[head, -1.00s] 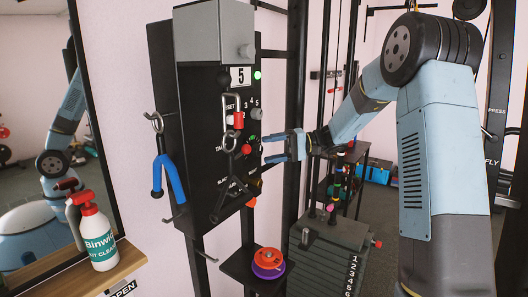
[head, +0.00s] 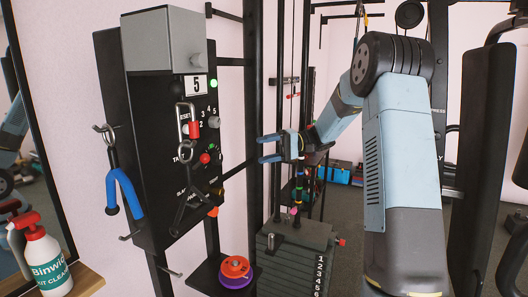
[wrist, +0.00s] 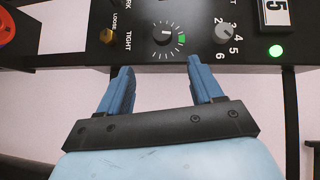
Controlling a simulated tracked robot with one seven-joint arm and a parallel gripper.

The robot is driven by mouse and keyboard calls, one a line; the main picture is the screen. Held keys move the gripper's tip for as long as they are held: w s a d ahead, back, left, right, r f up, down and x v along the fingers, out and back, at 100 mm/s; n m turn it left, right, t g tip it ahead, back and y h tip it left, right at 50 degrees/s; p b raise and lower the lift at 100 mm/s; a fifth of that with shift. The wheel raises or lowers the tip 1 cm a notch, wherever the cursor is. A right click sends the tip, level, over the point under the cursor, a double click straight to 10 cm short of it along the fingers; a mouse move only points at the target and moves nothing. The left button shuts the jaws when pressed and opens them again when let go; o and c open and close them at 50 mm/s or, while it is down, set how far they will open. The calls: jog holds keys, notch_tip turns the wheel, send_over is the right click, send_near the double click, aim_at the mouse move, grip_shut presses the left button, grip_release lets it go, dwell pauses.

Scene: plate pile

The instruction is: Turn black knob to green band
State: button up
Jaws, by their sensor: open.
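The black knob (wrist: 163,36) sits on the black panel (wrist: 150,52) in the wrist view, with a pale pointer mark on its face. A short green band (wrist: 181,38) lies just to its right on the dial. The pointer does not appear to be on the band. My gripper (head: 261,148) is open and empty, off the panel's right side. In the wrist view my gripper's fingers (wrist: 160,68) point at the panel, with the knob between them but beyond the tips.
A grey numbered knob (wrist: 223,31) is beside the black one, near a lit green lamp (wrist: 276,51). A brass-coloured knob (wrist: 106,36) is on the other side. Metal clips (head: 187,140) and a blue-handled tool (head: 123,190) hang at the panel. A small shelf holds orange-purple discs (head: 236,272).

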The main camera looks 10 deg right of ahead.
jog(key=m+t+h, duration=0.3)
jog(key=m+t, duration=1)
jog(key=m, duration=1.5)
send_near(220, 160)
jog(key=x, duration=0.9)
jog(key=shift+w+a, duration=0.15)
jog(key=shift+a, duration=0.05)
jog(key=shift+c, duration=0.5)
jog(key=c, duration=1)
jog(key=shift+n, duration=0.8)
jog(key=o, duration=1.1)
